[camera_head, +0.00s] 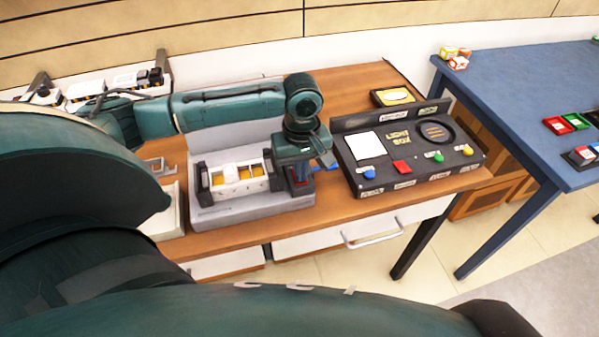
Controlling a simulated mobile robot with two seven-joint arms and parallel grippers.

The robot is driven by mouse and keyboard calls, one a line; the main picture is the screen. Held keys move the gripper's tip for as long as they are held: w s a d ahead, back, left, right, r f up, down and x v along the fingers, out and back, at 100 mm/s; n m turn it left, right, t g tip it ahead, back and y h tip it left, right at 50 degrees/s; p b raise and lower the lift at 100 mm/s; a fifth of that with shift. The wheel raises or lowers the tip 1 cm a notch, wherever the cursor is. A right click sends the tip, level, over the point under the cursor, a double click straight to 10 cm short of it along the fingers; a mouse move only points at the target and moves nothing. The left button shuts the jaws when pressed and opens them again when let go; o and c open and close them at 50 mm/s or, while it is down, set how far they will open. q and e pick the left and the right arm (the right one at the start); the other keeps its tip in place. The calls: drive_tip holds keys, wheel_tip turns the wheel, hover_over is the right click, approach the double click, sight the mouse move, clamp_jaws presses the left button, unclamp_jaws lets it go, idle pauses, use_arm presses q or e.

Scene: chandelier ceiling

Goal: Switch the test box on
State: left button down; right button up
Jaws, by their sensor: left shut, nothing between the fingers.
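A grey device (222,212) on the wooden table holds a white frame with yellow and white parts. It may be the test box; I read no such label. A black box (345,165) to its right carries lettering that looks like "LIGHT BOX", with red, blue, green and yellow buttons. My left gripper (302,184) is shut and empty, pointing down at the right end of the grey device. A small red part (301,170) shows there; the gripper partly hides that end, and I cannot tell whether it touches. My right gripper is out of view.
A yellow-topped box (397,96) lies behind the black box. A blue table (500,95) at the right holds small coloured blocks (457,58). Drawers with a white handle (372,232) are under the wooden table's front edge. White and black items (122,80) stand at the back left.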

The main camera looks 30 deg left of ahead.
use_arm(q)
drive_tip(key=shift+r+p, duration=1.35)
drive_tip(key=shift+p, duration=0.35)
drive_tip(key=shift+r+p, duration=0.4)
drive_tip(key=shift+r, duration=1.75)
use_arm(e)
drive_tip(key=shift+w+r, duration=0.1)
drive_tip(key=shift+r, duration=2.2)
use_arm(q)
drive_tip(key=s+d+f+m+t+h, duration=0.3)
drive_tip(key=d+f+m+t+h, duration=0.35)
drive_tip(key=d+f, duration=0.7)
drive_tip(key=s+a+f+m+t+y, duration=0.1)
drive_tip(key=s+f+m+y, duration=0.1)
drive_tip(key=s, duration=0.3)
drive_tip(key=s+a+f+m+t+y, duration=0.1)
drive_tip(key=s+f+m+t, duration=0.1)
drive_tip(key=s+m, duration=0.2)
drive_tip(key=shift+s+a+y, duration=0.35)
drive_tip(key=shift+s, duration=0.45)
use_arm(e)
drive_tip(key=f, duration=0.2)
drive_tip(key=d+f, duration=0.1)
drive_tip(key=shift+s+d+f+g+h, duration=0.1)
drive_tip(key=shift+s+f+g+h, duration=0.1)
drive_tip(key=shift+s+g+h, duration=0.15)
